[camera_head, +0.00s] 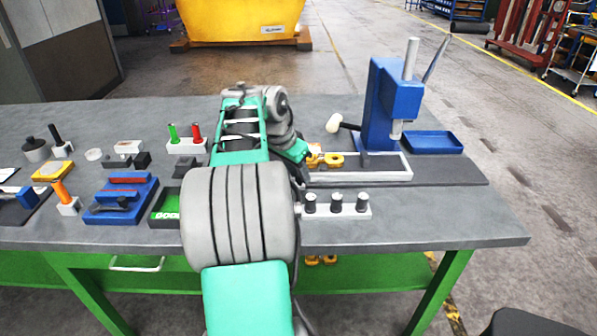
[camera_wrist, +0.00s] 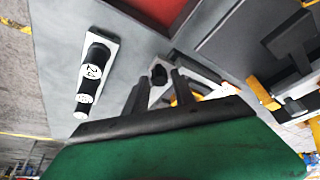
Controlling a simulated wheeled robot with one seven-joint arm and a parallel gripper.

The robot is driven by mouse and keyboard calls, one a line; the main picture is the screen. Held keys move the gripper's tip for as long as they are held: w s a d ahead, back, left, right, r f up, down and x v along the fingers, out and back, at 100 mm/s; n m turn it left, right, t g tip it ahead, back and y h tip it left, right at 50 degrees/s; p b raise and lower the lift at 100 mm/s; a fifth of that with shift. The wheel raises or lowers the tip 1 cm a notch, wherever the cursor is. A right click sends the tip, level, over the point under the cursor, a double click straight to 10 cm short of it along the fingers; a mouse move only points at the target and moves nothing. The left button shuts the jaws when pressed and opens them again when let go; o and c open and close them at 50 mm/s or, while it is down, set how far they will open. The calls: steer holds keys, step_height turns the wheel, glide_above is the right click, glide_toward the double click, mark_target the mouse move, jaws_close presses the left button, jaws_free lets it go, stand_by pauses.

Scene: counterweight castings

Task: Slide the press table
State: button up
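The blue press (camera_head: 390,100) stands on the right part of the workbench. At its foot is a low, light grey table or frame (camera_head: 390,175), its left end hidden by my arm. A yellow casting (camera_head: 333,160) sits at the visible left part of that frame. In the wrist view, my gripper (camera_wrist: 157,92) has two dark fingers standing apart. A small black knob (camera_wrist: 158,74) shows in or beyond the gap; I cannot tell whether the fingers touch it. Yellow pieces (camera_wrist: 187,96) show just right of the fingers. My arm hides the gripper in the head view.
A white rack with three dark pegs (camera_head: 337,207) lies in front of the press. A blue tray (camera_head: 432,142) is right of it. Left of my arm are a blue fixture (camera_head: 120,198), red and green handles (camera_head: 186,145) and several small parts. The bench's front right (camera_head: 450,220) is clear.

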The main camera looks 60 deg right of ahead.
jaws_close()
stand_by(1.1)
